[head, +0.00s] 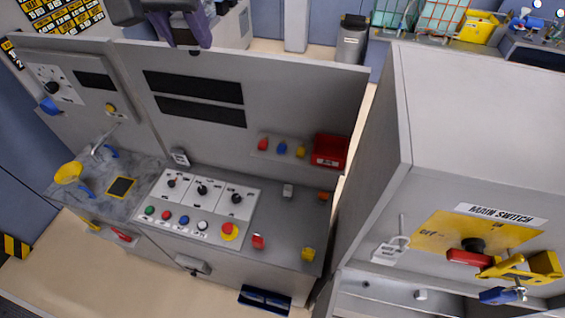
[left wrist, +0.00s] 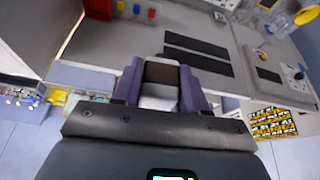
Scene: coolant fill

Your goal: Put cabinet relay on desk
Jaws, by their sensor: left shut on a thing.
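My left gripper (head: 184,40) is at the top of the head view, by the top edge of the desk's upright back panel. In the left wrist view its purple fingers (left wrist: 160,82) are shut on a small block with a dark brown face and a pale silver body, seemingly the cabinet relay (left wrist: 161,75). In the head view the relay is mostly hidden between the fingers. The grey desk (head: 270,205) stands below, with a control panel and a bare strip around it. The grey cabinet (head: 480,120) stands at the right. My right gripper is not in view.
Buttons and knobs fill the white control panel (head: 200,205). Small blocks, a red box (head: 329,150) and padlocks sit on the desk's right side. A yellow funnel (head: 68,172) is at the left. The main switch (head: 470,256) and yellow lockout are on the cabinet.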

